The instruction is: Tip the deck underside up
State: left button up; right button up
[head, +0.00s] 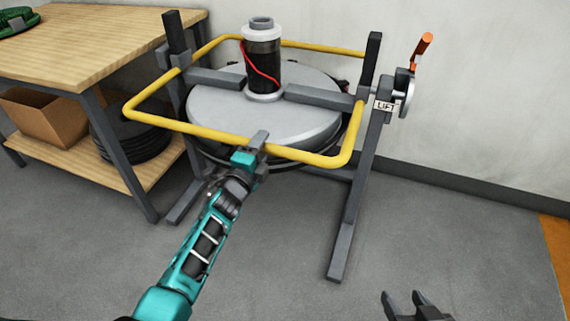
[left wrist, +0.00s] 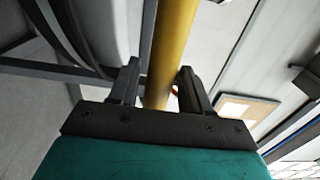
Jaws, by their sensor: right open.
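The deck (head: 225,115) is a round grey disc held level in a dark stand, with a black-and-white motor (head: 263,60) standing on top. A yellow tube frame (head: 200,130) runs around it. My left gripper (head: 258,143) is at the front bar of this frame. In the left wrist view the yellow bar (left wrist: 168,50) runs between the two fingers of my left gripper (left wrist: 158,85), with narrow gaps beside it, so the fingers look open around it. My right gripper (head: 415,300) is open and empty, low at the bottom right. The deck's underside is hidden.
A lever with an orange handle (head: 422,48) and a LIFT label (head: 386,106) sits on the stand's right post. A wooden workbench (head: 90,45) stands close on the left, with a cardboard box (head: 45,118) on its lower shelf. Floor is clear in front and right.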

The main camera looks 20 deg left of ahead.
aim_at(271, 168)
pick_arm(q)
jog(key=c, duration=0.7)
jog(key=shift+c, duration=0.4)
notch_tip(271, 168, down, 7)
jog(key=w+b, duration=0.1)
jog(key=b, duration=0.4)
jog(key=shift+w+f, duration=0.2)
jog(key=shift+f, duration=0.15)
jog(key=shift+w+f, duration=0.5)
jog(key=shift+f, duration=0.5)
jog(key=shift+w+f, duration=0.5)
jog(key=shift+f, duration=0.55)
jog(key=shift+w+f, duration=0.5)
jog(key=shift+f, duration=0.5)
